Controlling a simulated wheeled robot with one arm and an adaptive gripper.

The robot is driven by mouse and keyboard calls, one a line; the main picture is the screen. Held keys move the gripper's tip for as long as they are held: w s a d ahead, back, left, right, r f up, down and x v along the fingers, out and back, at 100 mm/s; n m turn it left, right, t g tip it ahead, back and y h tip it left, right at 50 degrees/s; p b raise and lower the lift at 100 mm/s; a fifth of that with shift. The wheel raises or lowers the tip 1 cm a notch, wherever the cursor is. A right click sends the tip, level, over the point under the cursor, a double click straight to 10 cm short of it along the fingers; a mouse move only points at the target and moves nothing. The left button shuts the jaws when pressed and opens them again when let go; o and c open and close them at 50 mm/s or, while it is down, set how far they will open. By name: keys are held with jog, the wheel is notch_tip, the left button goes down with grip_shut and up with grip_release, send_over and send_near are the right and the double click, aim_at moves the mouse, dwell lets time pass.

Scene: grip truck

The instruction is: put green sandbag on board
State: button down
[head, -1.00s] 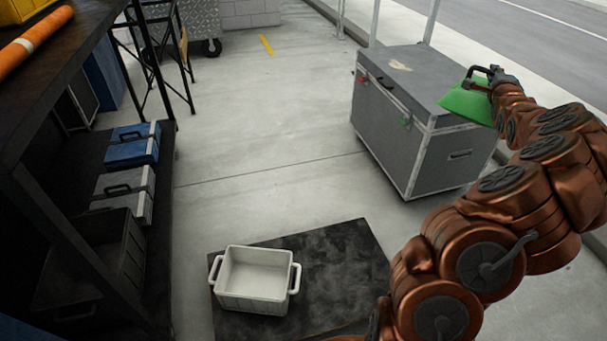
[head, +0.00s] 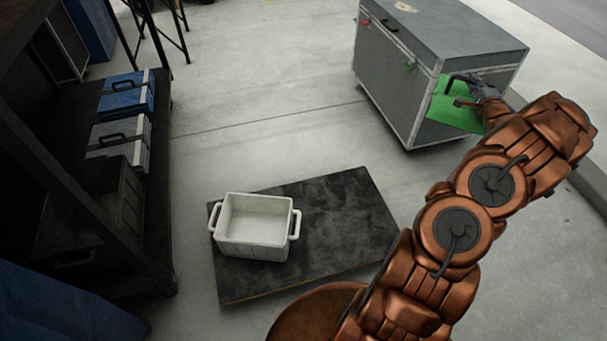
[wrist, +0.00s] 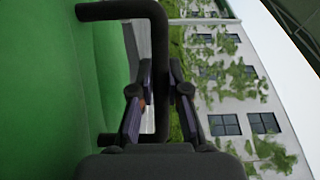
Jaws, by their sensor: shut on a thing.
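The green sandbag (head: 450,108) hangs from my gripper (head: 466,92) in the head view, in front of the side of a grey case. My gripper is shut on the sandbag's black handle. In the wrist view the green bag (wrist: 50,90) fills the left side, and the dark handle passes between the fingers of my gripper (wrist: 160,100). The dark board (head: 345,215) lies flat on the floor at the lower middle of the head view, to the lower left of the sandbag and apart from it.
A white bin with two handles (head: 254,245) stands on the board's left part; the right part is bare. The grey case (head: 395,75) stands beyond the board. A dark shelf at left holds blue (head: 126,97) and grey (head: 118,140) boxes. Concrete floor between is clear.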

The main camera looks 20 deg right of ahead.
jog(key=s+a+f+n+y+b, duration=0.25)
jog(key=a+f, duration=0.25)
jog(key=f, duration=0.5)
jog(key=s+a+f+n+t+y+b, duration=0.1)
jog(key=a+f+y, duration=0.25)
jog(key=f, duration=0.65)
jog(key=s+a+f+n+y+b, duration=0.2)
jog(key=a+f, duration=0.4)
jog(key=f, duration=0.3)
jog(key=s+a+f+n+y+b, duration=0.1)
jog(key=s+a+f+y+b, duration=0.2)
jog(key=a, duration=0.5)
jog(key=s+a+f+n+g+b, duration=0.1)
jog(key=s+a+f, duration=0.2)
jog(key=a+f, duration=0.35)
jog(key=s+a+f+n+y+b, duration=0.1)
jog(key=s+a+f+y+b, duration=0.15)
jog(key=a, duration=0.75)
jog(key=w+f+b, duration=0.2)
jog(key=w+b, duration=0.1)
jog(key=w, duration=0.5)
jog(key=w+d+f+b, duration=0.1)
jog(key=w+f+b, duration=0.2)
jog(key=w, duration=0.5)
jog(key=shift+d+f+b, duration=0.2)
jog(key=shift+f+b, duration=0.1)
jog(key=shift+b, duration=0.4)
jog(key=shift+w+f, duration=0.1)
jog(key=shift+f, duration=0.05)
